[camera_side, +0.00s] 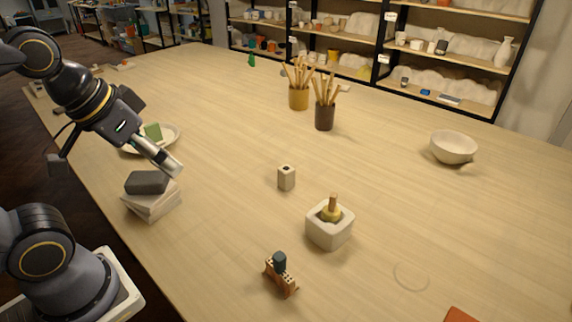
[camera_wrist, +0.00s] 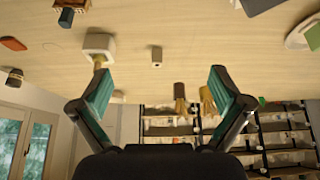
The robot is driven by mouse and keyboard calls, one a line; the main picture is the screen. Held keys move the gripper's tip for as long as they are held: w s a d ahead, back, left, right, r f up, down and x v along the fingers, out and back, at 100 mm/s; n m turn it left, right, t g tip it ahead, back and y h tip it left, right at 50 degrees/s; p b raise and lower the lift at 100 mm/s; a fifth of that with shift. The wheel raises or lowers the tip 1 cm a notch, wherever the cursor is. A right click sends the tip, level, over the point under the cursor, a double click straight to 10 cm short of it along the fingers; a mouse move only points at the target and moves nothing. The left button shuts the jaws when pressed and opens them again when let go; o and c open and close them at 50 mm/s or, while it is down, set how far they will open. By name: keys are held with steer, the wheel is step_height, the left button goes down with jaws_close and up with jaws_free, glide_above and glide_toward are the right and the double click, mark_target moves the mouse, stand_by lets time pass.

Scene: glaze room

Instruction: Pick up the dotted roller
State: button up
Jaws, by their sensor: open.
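No thing shows clearly as a dotted roller. The nearest match is a small brown piece with dark dots (camera_side: 283,280) and a dark teal knob on top, at the front of the table. It also shows at the top left edge of the wrist view (camera_wrist: 72,5), partly cut off. A square white pot (camera_side: 328,237) holds a yellow piece with a wooden handle (camera_side: 333,208). My gripper (camera_side: 174,166) is at the left, above the table and apart from these things. In the wrist view its two teal-padded fingers (camera_wrist: 162,92) are spread, with nothing between them.
A small beige block (camera_side: 286,180) stands mid-table. A stack of pale slabs (camera_side: 152,202) with a grey block (camera_side: 147,182) on top is just below my gripper. A plate (camera_side: 171,145) holds a green block. Two brush pots (camera_side: 298,98) (camera_side: 324,117) and a bowl (camera_side: 453,147) stand farther back.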

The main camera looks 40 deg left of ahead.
step_height(320, 180, up, 2)
steer(key=w+n, duration=0.1)
steer(key=w, duration=0.1)
steer(key=m+g, duration=0.3)
steer(key=g, duration=0.3)
glide_above(280, 271)
steer(key=w+a, duration=0.1)
step_height(280, 271, down, 7)
step_height(280, 271, down, 10)
steer(key=shift+a, duration=0.1)
steer(key=f, duration=0.6)
steer(key=shift+s+d+f, duration=0.1)
steer(key=shift+d+f, duration=0.1)
steer(key=shift+c, duration=0.2)
steer(key=c, duration=1.2)
